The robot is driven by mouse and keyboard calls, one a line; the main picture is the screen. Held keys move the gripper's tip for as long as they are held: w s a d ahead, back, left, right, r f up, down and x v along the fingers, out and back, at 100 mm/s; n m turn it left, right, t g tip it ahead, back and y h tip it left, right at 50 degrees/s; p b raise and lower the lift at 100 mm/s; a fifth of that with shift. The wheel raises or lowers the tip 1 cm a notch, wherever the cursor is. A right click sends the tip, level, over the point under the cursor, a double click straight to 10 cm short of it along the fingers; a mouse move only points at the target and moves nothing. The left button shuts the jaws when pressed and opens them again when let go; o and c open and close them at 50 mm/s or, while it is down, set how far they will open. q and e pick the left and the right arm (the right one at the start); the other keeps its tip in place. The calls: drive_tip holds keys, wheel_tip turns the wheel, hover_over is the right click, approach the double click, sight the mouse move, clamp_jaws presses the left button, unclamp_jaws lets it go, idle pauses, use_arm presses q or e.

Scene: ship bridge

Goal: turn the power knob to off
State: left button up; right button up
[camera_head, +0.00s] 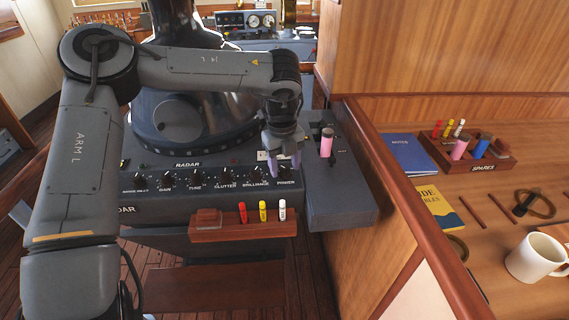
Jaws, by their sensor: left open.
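The radar console (150,205) stands at the centre of the head view, with a row of black knobs along its front panel. The power knob (285,173) is at the right end of the row, labelled POWER, and is partly hidden by my left gripper. The gripper is open. The knob's setting cannot be read. My right gripper is not in view.
A wooden rack (215,232) with red, yellow and white pegs hangs below the panel. A wooden desk at the right holds a spares tray (500,162), books and a white mug (535,258).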

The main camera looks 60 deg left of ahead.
sight(283, 169)
use_arm(q)
wheel_tip(283, 169, up, 11)
drive_tip(key=shift+s+b, duration=0.25)
drive_tip(key=shift+b, duration=0.1)
drive_tip(key=shift+f, duration=0.1)
idle(0.5)
